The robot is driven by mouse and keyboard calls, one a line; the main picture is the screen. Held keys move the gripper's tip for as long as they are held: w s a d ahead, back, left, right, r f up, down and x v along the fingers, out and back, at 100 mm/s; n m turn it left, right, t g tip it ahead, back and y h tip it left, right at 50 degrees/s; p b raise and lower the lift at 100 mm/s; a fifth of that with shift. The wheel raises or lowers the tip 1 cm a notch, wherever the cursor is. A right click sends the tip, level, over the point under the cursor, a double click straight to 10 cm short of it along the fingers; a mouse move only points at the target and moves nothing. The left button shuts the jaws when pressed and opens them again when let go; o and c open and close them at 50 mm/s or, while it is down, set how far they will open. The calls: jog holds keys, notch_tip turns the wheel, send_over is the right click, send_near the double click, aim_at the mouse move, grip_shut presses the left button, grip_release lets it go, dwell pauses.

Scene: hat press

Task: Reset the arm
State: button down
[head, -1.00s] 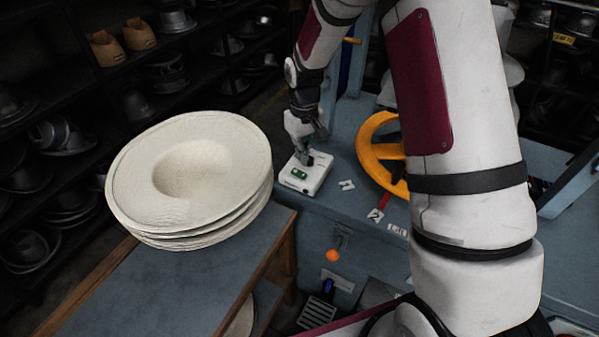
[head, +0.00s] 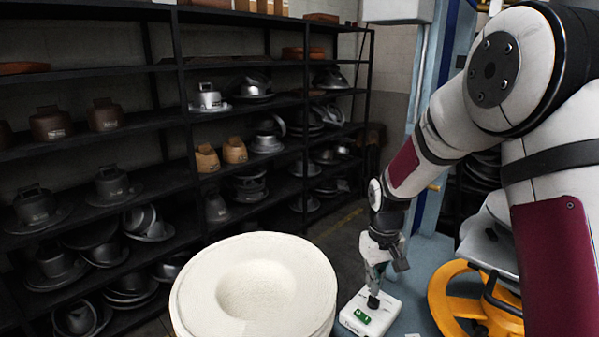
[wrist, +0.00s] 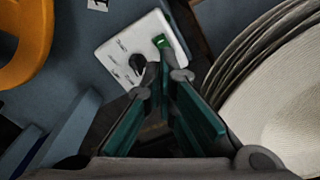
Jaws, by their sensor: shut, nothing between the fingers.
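My gripper (head: 374,299) points down over a white control box (head: 384,319) on the blue machine top. Its fingers are closed and hold nothing. In the wrist view, the fingertips (wrist: 165,72) of my gripper come together in front of the box (wrist: 117,42), beside its round black knob (wrist: 138,64) and green switch (wrist: 162,41). Whether the tips touch the box or hover just above it, I cannot tell. In the head view, the green switch (head: 362,316) shows at the box's near side, and the fingers partly hide the knob.
A stack of cream felt hat blanks (head: 255,285) stands close to the left of the box. A yellow handwheel (head: 452,300) is to its right. Dark shelves (head: 150,125) with metal hat moulds fill the back left. A blue upright post (head: 428,110) rises behind my arm.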

jog(key=s+r+m+t, duration=0.1)
jog(key=s+r, duration=0.4)
jog(key=r, duration=0.3)
jog(key=s+r+t, duration=0.1)
jog(key=s+r, duration=0.5)
jog(key=r, duration=0.3)
jog(key=s+r+m+t, duration=0.1)
jog(key=s+r, duration=0.2)
jog(key=s, duration=0.5)
jog(key=s+r+t, duration=0.1)
jog(key=s+r, duration=0.2)
jog(key=s, duration=0.5)
jog(key=shift+s+m+t, duration=0.4)
